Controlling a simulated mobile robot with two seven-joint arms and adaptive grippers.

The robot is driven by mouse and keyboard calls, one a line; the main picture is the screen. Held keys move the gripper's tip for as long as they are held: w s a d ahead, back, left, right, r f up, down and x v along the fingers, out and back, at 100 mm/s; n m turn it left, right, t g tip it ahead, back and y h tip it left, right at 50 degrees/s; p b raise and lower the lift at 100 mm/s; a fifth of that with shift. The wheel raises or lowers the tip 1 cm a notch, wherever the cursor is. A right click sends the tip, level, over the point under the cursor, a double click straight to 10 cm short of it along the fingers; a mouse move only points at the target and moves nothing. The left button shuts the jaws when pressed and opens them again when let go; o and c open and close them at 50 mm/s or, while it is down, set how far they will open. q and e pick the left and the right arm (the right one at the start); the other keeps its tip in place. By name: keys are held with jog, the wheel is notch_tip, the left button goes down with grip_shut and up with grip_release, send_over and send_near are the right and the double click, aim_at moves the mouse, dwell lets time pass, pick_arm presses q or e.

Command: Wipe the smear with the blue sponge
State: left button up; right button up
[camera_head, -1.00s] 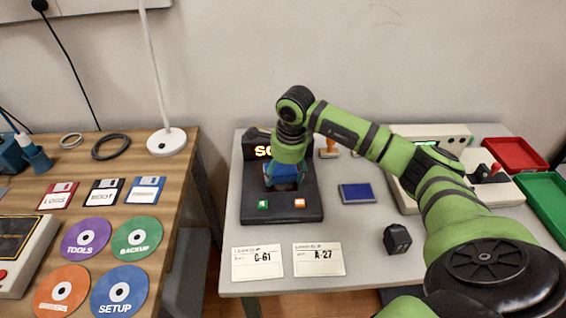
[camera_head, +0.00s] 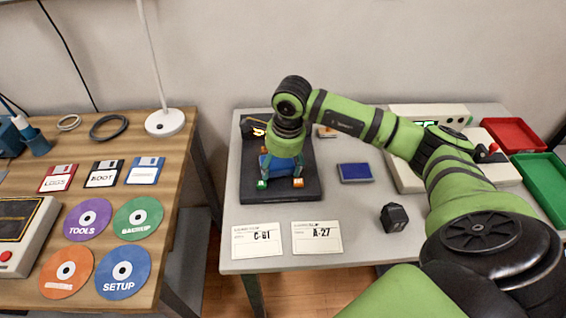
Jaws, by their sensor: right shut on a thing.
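My right gripper (camera_head: 280,176) points down over the black device base (camera_head: 245,192) on the grey table. It is shut on the blue sponge (camera_head: 277,165), which shows between its fingers low over the base. I cannot tell whether the sponge touches the surface. The fingertips are close to the green and orange buttons at the base's front. No smear can be made out; the gripper and sponge cover part of the base. My left gripper is not in view.
A blue pad (camera_head: 355,172), a black block (camera_head: 394,216) and two white cards (camera_head: 317,238) lie nearby. Red (camera_head: 515,135) and green trays are at the right. A wooden table with discs stands left, across a gap.

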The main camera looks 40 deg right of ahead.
jog(key=shift+w+d+f+b, duration=0.1)
jog(key=shift+w+d+b, duration=0.55)
jog(key=shift+w, duration=0.45)
jog(key=shift+w+d+b, duration=0.45)
jog(key=shift+w+d, duration=0.25)
jog(key=shift+w, duration=0.35)
jog(key=shift+w+d+b, duration=0.2)
jog(key=shift+w+d, duration=0.1)
jog(key=shift+w, duration=0.2)
jog(key=shift+w+d+b, duration=0.15)
jog(key=shift+w+d, duration=0.1)
jog(key=shift+w, duration=0.25)
jog(key=shift+w+d+r, duration=0.15)
jog(key=shift+d+r, duration=0.05)
jog(key=shift+r, duration=0.05)
jog(key=shift+s+a+f, duration=0.15)
jog(key=shift+s+a, duration=0.2)
jog(key=shift+s, duration=0.15)
jog(key=shift+s+a+f+p, duration=0.1)
jog(key=shift+s+a+p, duration=0.15)
jog(key=shift+s+a, duration=0.35)
jog(key=shift+s+a+f+p, duration=0.1)
jog(key=shift+s+a+p, duration=0.15)
jog(key=shift+s, duration=0.5)
jog(key=shift+s+a, duration=0.5)
jog(key=shift+s, duration=0.35)
jog(key=shift+s+a, duration=0.45)
jog(key=shift+s, duration=0.35)
jog(key=shift+r+p, duration=0.1)
jog(key=shift+p, duration=0.25)
